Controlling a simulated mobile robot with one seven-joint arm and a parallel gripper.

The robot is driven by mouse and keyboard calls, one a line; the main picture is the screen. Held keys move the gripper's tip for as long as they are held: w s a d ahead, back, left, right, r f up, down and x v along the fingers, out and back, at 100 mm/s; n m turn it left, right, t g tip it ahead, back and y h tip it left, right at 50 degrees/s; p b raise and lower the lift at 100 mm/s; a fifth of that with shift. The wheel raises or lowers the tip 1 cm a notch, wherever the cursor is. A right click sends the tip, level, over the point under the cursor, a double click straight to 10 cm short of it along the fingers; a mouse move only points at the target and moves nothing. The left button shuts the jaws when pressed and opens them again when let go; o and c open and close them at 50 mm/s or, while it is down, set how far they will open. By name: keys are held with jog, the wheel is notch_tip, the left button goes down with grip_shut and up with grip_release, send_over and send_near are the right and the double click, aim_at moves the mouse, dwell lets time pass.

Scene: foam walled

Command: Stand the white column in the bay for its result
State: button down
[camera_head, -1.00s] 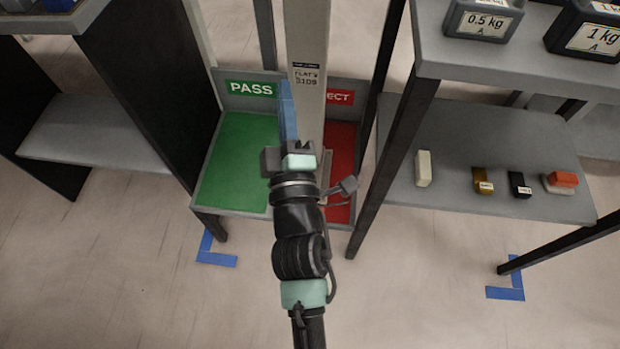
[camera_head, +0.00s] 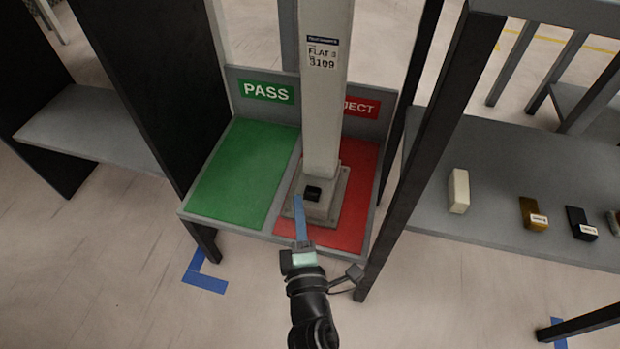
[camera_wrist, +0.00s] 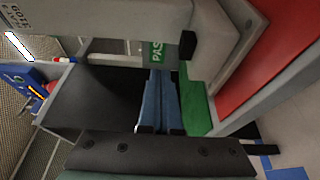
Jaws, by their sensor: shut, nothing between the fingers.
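The tall white column (camera_head: 322,110) stands upright on its square base plate (camera_head: 332,202) in the red REJECT bay (camera_head: 362,200). The plate's left edge lies close to the divider with the green PASS bay (camera_head: 238,175). A small black block (camera_head: 312,192) sits on the plate at the column's foot. My gripper (camera_head: 298,205) is shut and empty, its blue fingers in front of the plate's left part. In the wrist view the column (camera_wrist: 110,20) lies sideways across the top, apart from the fingers (camera_wrist: 160,80). The green bay (camera_wrist: 205,95) shows beyond them.
A dark panel (camera_head: 155,80) borders the bays on the left. A black table leg (camera_head: 420,170) rises close on the right. The grey shelf (camera_head: 490,235) there holds a white block (camera_head: 459,190), a brown one (camera_head: 532,213) and a black one (camera_head: 580,222). The green bay is empty.

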aim_at(308, 162)
jog(key=w, duration=0.5)
jog(key=shift+w+a, duration=0.1)
jog(key=shift+a, duration=0.05)
jog(key=shift+w+d+r+p, duration=0.1)
jog(key=shift+w+d+p, duration=0.45)
jog(key=shift+w+d, duration=0.75)
jog(key=shift+d, duration=0.1)
